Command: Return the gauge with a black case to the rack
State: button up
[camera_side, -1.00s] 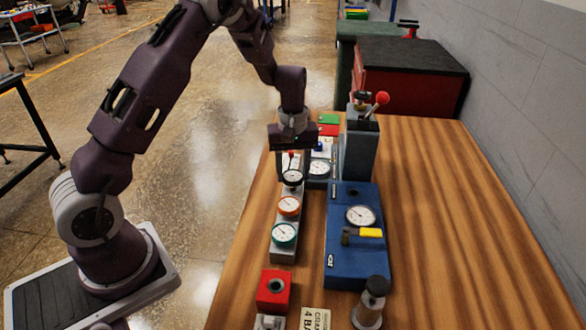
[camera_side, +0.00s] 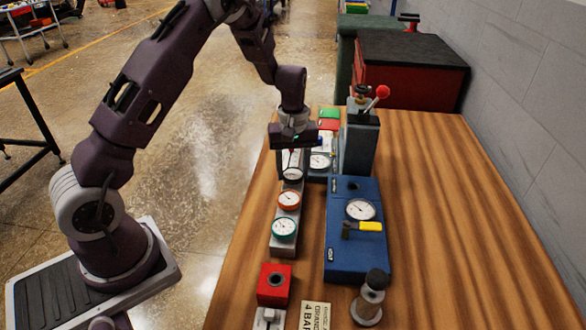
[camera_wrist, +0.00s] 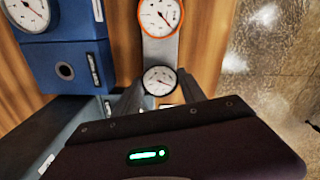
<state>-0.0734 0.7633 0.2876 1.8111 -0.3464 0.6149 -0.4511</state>
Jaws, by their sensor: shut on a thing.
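The black-cased gauge (camera_wrist: 160,80) has a white dial and sits between my fingers at the far end of the grey rack. My gripper (camera_wrist: 161,92) is shut on it. In the side view, my gripper (camera_side: 292,168) is above that rack end, and its fingers partly cover the black-cased gauge (camera_side: 292,176). The grey rack (camera_side: 276,248) also holds an orange-rimmed gauge (camera_side: 289,200) and a green-rimmed gauge (camera_side: 284,228), in a row towards the camera. I cannot tell whether the black-cased gauge is fully down in its seat.
Right of the rack is a blue block (camera_side: 345,265) with a dial and yellow-handled valve. Behind it stands a grey column (camera_side: 359,150) with a red-knobbed lever. A red block (camera_side: 274,283) and a grey cylinder with a black knob (camera_side: 370,300) are in front. The table's right side is clear.

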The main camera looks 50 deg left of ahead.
jog(key=shift+f, duration=0.15)
jog(key=o, duration=1.9)
jog(key=shift+o, duration=0.2)
jog(key=shift+r, duration=3)
